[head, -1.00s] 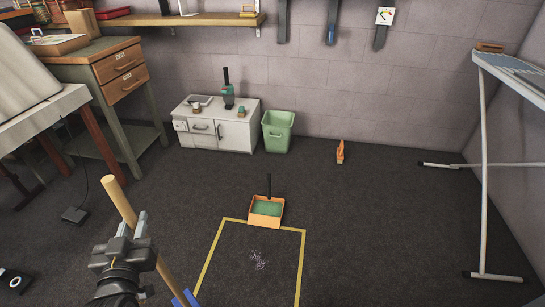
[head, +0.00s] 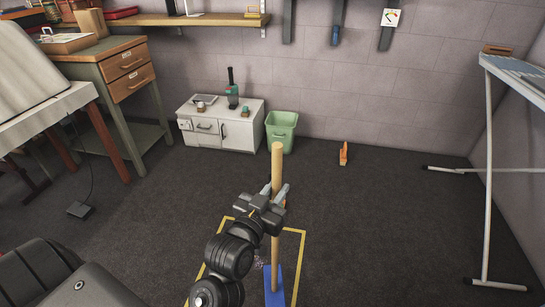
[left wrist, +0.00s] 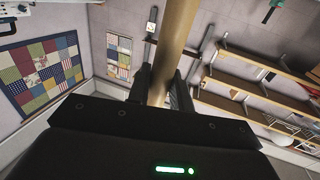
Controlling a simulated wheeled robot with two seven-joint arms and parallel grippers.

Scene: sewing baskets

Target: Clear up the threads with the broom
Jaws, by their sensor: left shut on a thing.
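My left gripper (head: 276,196) is shut on the wooden handle of the broom (head: 277,165). The broom stands nearly upright. Its blue head (head: 273,286) is low, inside the yellow floor outline (head: 300,262), near the right side. In the left wrist view the handle (left wrist: 174,45) runs up between the gripper's two fingers (left wrist: 163,92). A few pale threads (head: 260,262) show to the left of the broom head, mostly hidden by my arm. The orange dustpan at the outline's far edge is almost wholly covered by my gripper. My right gripper is out of view.
A green bin (head: 281,130) stands by the back wall beside a low white cabinet (head: 222,130). A white-legged stand (head: 488,170) is at right. The floor between is clear.

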